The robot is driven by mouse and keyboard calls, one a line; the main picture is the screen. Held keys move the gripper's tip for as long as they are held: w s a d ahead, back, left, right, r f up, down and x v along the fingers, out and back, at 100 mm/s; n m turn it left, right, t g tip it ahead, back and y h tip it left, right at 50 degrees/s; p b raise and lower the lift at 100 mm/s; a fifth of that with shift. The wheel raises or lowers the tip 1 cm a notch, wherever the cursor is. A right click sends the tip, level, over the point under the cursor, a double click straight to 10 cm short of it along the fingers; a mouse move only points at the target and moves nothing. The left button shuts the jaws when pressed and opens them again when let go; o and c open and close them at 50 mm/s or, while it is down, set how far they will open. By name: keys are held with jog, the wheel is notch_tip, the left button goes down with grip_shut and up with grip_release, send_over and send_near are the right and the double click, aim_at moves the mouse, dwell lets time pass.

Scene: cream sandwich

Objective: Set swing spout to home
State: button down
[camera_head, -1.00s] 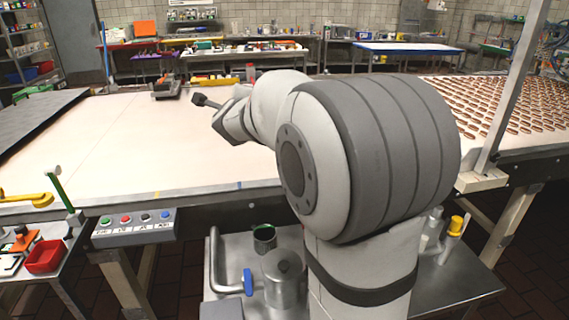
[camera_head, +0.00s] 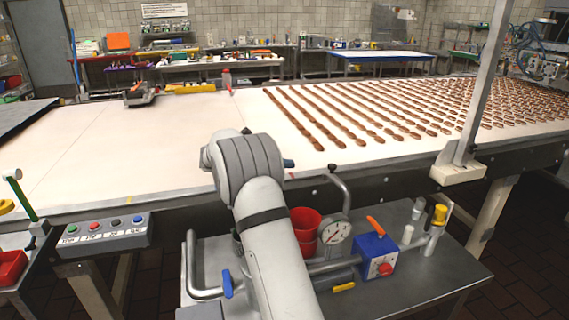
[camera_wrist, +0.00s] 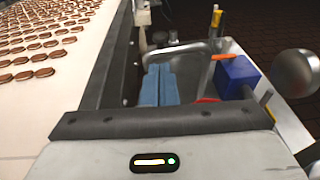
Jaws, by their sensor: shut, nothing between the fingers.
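A curved metal pipe (camera_head: 343,190), which looks like the swing spout, rises from the cart behind the gauge and bends over at its top toward the belt edge. In the wrist view a grey metal pipe shape shows just past my fingers, but I cannot tell whether it is the same pipe. My gripper (camera_wrist: 158,72) has its two blue fingers together with nothing between them, pointing along the belt's side edge. Contact with the pipe cannot be made out. In the head view my own arm hides most of the gripper.
The metal cart (camera_head: 430,285) carries a red hopper (camera_head: 304,226), a dial gauge (camera_head: 335,233), a blue box (camera_head: 375,258) with an orange lever, and a pipe with a blue handle (camera_head: 227,284). The belt (camera_head: 130,150) behind holds rows of brown biscuits. A button panel (camera_head: 105,235) stands left.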

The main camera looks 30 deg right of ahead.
jog(key=p+x, duration=0.2)
jog(key=x, duration=0.8)
jog(key=shift+d, duration=0.35)
jog(key=shift+f, duration=0.15)
